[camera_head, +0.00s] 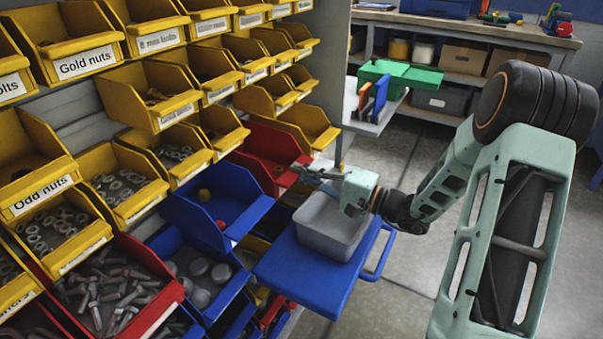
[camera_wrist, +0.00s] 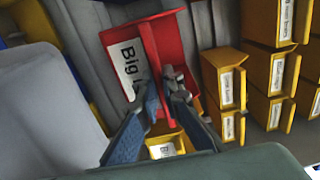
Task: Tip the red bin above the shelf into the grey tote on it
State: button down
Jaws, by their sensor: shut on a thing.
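The red bin (camera_head: 272,148) is at the right end of the rack, among yellow bins, with its open side visible in the head view. In the wrist view the red bin (camera_wrist: 171,42) shows a white label starting "Big". My gripper (camera_head: 303,169) is shut on the bin's front edge; its fingers (camera_wrist: 163,88) meet there in the wrist view. The grey tote (camera_head: 333,226) stands upright on the blue shelf (camera_head: 310,275), below my gripper and right of the bin. The tote looks empty. The bin's contents are unclear.
Yellow bins (camera_head: 165,90) of small parts fill the rack on the left. A blue bin (camera_head: 215,205) sticks out left of the tote. A bench (camera_head: 470,30) with boxes stands behind. The floor (camera_head: 400,255) right of the shelf is clear.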

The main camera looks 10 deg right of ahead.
jog(key=shift+r, duration=0.2)
jog(key=shift+r+p, duration=0.6)
jog(key=shift+r, duration=0.35)
jog(key=b+v, duration=0.2)
jog(key=v, duration=2.7)
jog(key=shift+r, duration=0.4)
jog(key=shift+s+d, duration=0.15)
